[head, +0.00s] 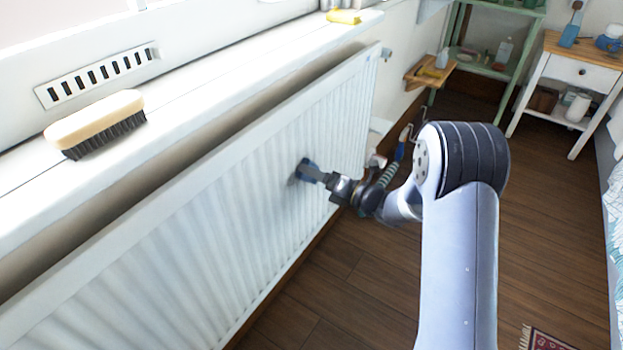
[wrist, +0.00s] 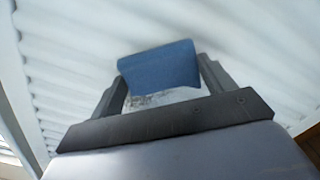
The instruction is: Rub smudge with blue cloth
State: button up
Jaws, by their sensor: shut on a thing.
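My gripper (head: 310,172) reaches to the front of the white radiator (head: 230,200) under the window sill. It is shut on a blue cloth (wrist: 160,68), which shows between the two fingers in the wrist view. In the head view the cloth is a small dark blue patch at the fingertips, at or very close to the ribbed panel. A grey speckled smudge (wrist: 163,97) shows just below the cloth in the wrist view, between the fingers. In the head view the smudge is hidden or too small to tell.
A brush (head: 95,120) with a pale wooden back and a yellow sponge (head: 344,16) lie on the sill. A green shelf (head: 490,65), a small wooden wall shelf (head: 430,72) and a white bedside table (head: 570,85) stand beyond. The wooden floor (head: 350,290) beside the radiator is clear.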

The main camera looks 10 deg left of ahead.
aim_at(279, 196)
jog(key=shift+w, duration=0.2)
jog(key=shift+s+a, duration=0.45)
jog(key=shift+s, duration=0.75)
jog(key=shift+s+a, duration=0.45)
jog(key=shift+s, duration=0.75)
jog(key=shift+s+a, duration=0.45)
jog(key=shift+s, duration=0.75)
jog(key=shift+s+a, duration=0.4)
jog(key=shift+s, duration=0.45)
jog(key=shift+s+a, duration=0.4)
jog(key=shift+s, duration=0.4)
jog(key=shift+v, duration=3)
